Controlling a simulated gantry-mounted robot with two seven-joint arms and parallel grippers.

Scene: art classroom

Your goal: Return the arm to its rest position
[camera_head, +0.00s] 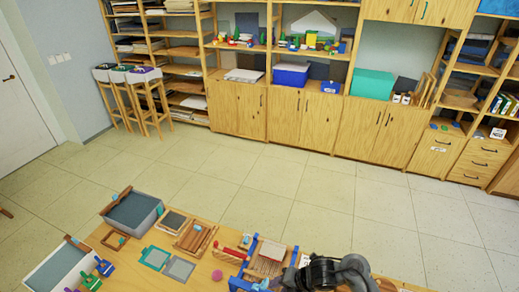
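A dark grey and black part of one of my arms (335,273) shows at the bottom edge, right of the middle, over the wooden table. It looks like the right arm, seen from above. No gripper fingers can be made out on it, so I cannot tell whether that gripper is open or shut or holds anything. No arm comes in from the left, and my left gripper is not in view.
The wooden table (213,264) holds grey trays (133,212), a blue-framed wooden rack (267,259), teal frames (155,257), a pink ball (217,275) and small tools. Clear floor (300,190) lies beyond. Wooden cabinets (300,112) and stools (147,103) stand at the back.

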